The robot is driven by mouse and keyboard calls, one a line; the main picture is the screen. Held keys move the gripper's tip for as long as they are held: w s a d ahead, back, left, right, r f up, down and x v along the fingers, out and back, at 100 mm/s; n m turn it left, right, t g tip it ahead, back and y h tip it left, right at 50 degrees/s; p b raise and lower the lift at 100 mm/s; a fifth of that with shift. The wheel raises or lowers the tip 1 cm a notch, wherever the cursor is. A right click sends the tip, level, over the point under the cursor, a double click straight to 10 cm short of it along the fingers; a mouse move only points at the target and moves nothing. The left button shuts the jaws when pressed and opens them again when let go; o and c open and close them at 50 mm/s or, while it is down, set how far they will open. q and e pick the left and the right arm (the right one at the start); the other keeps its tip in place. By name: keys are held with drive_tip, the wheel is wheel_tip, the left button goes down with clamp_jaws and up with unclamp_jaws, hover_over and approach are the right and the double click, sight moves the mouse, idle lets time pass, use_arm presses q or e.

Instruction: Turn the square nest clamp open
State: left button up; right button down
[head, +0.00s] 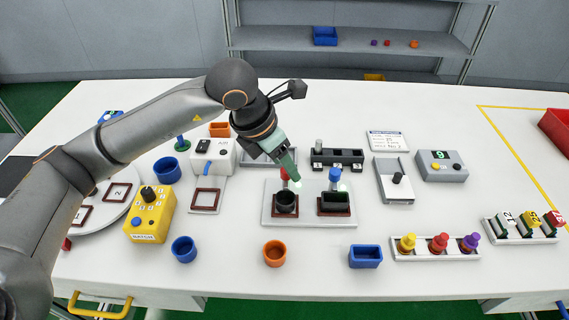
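A light grey plate (309,219) in the middle of the table carries two brown-framed nests. A red clamp knob (284,174) stands behind the left nest, a blue clamp knob (335,175) behind the right one. I cannot tell for certain which nest is the square one. My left gripper (295,179) points down at the red knob and partly hides it; contact and finger opening are unclear. My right gripper is out of view.
A black block with numbered slots (337,158) and a grey slide box (393,180) stand behind and right. A yellow box (152,215) stands left. An orange cup (274,253), blue cup (184,249) and blue rectangular pot (365,256) stand in front, with bare table between them.

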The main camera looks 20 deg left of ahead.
use_arm(q)
drive_tip(key=shift+w+d+f, duration=0.1)
drive_tip(key=shift+w+f, duration=0.05)
drive_tip(key=shift+f, duration=0.25)
clamp_jaws()
idle(0.4)
